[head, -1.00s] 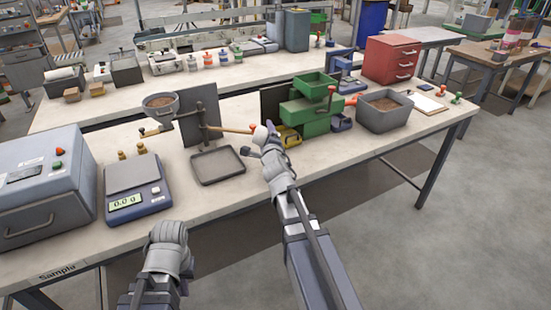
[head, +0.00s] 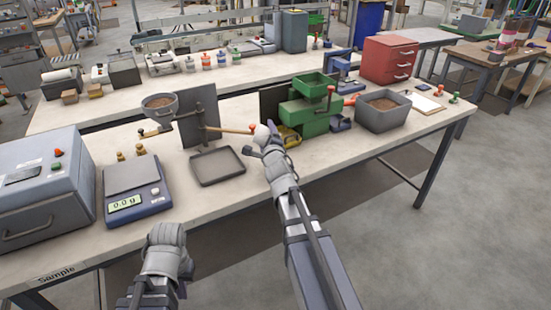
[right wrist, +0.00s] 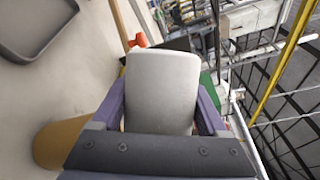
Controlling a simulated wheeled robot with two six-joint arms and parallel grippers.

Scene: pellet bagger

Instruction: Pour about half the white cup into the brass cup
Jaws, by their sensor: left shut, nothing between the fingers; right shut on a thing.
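My right gripper (right wrist: 162,110) is shut on the white cup (right wrist: 162,85), which fills the space between its fingers in the right wrist view. The cup's contents do not show. In the head view the white cup (head: 262,133) is a small pale shape at the end of my right arm, above the bench's front part. A tan, brass-coloured round thing, apparently the brass cup (right wrist: 55,145), shows at lower left in the right wrist view, partly hidden by my gripper. My left gripper (head: 167,236) is shut and empty, in front of the bench.
A scale (head: 133,188) reading about 0.0 g stands further left. A green bin unit (head: 308,118) and a grey tub of brown pellets (head: 383,117) stand to the right.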

